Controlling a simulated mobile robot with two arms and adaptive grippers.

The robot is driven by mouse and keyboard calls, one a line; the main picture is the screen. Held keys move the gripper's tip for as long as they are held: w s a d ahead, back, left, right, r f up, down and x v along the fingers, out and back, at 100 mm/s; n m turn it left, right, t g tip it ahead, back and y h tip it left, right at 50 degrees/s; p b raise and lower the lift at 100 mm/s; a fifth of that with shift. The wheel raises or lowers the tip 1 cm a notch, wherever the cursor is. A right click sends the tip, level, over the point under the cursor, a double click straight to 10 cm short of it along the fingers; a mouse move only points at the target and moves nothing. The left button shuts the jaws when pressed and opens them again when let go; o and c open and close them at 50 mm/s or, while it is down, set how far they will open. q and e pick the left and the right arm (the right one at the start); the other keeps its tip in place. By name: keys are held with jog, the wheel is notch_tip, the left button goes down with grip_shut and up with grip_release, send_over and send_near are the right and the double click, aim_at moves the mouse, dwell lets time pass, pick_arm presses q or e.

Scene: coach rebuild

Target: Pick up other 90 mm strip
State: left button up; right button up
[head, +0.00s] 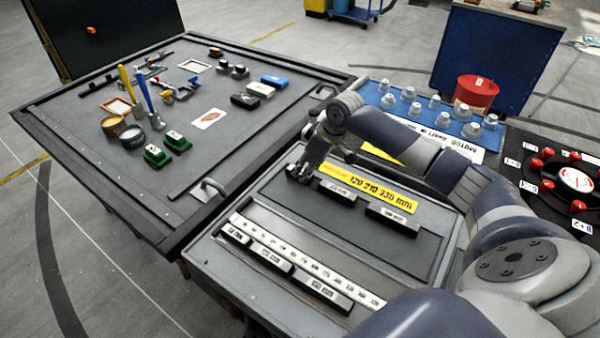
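My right gripper (302,172) points down at the far left end of the upper row on the grey tray (213,262). A small dark strip end shows at its fingertips, mostly hidden by the gripper; I cannot tell whether the fingers are closed on it. In the same row lie a black labelled strip (338,193) and another black strip (394,224). The lower row holds a short black strip (235,235), a longer one (270,258) and the longest (323,293). Their labels are too small to read surely. My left gripper is out of view.
A yellow sign (372,189) reading "120 210 330 mm" lies behind the upper row. A white scale (300,262) runs along the lower row. A dark bench (95,195) with tools stands left. A blue board (398,121) with grey knobs and a red tin (477,91) are behind my arm.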

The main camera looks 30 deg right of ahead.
aim_at(300, 174)
jog(key=shift+x, duration=1.4)
jog(key=shift+r, duration=0.1)
jog(key=c, duration=1.1)
jog(key=shift+c, duration=0.2)
